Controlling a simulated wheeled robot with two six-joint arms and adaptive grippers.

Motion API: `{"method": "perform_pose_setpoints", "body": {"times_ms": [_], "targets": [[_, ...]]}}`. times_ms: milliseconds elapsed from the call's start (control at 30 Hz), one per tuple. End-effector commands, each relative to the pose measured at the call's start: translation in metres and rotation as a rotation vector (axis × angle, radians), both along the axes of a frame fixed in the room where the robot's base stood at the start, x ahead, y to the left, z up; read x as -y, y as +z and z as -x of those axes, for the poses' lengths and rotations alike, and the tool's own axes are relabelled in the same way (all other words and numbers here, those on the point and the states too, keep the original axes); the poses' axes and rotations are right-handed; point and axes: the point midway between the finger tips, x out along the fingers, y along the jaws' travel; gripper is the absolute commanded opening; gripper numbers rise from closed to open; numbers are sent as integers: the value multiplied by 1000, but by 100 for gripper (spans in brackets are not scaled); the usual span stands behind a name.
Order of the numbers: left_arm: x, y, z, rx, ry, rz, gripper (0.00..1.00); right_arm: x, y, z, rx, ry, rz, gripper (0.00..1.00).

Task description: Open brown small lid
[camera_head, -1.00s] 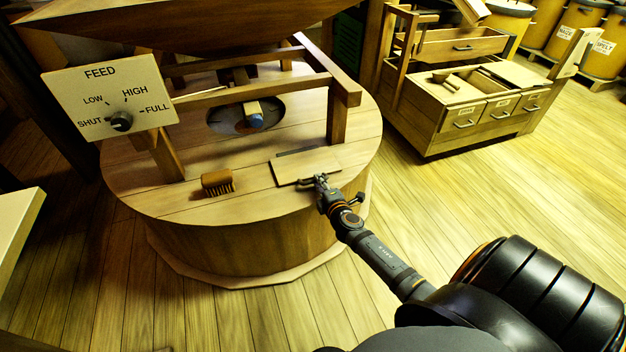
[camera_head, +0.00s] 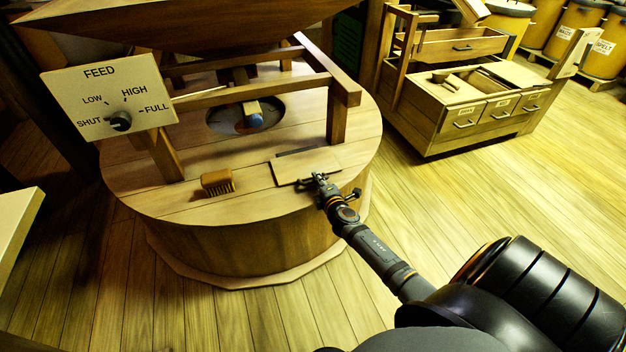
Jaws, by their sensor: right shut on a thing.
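The small brown lid (camera_head: 290,171) is a flat rectangular wooden panel on the round wooden mill top (camera_head: 240,195), near its front right edge. It lies flat or nearly so, with a dark strip along its far side. My right gripper (camera_head: 316,180) reaches in from the lower right and is shut at the lid's near edge, on what looks like its small dark handle. The fingers hide most of the handle. My left gripper is not in view.
A brown brush (camera_head: 217,183) lies left of the lid. A wooden post (camera_head: 337,118) of the frame rises behind it on the right. A FEED panel (camera_head: 108,98) with a knob stands at the left. A drawer cabinet (camera_head: 465,110) stands farther back right, with open floor before it.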

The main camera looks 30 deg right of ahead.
Motion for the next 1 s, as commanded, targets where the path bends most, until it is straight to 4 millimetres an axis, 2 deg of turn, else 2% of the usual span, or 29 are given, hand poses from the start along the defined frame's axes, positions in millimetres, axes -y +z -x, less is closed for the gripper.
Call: {"method": "perform_pose_setpoints", "body": {"times_ms": [233,567,867,1000], "targets": [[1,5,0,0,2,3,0,0,4,0,-1,0,0,0],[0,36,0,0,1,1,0,2,38,-7,1,0,1,0],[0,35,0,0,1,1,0,2,36,-7,0,0,0,0],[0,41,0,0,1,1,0,2,43,-9,0,0,0,0]]}}
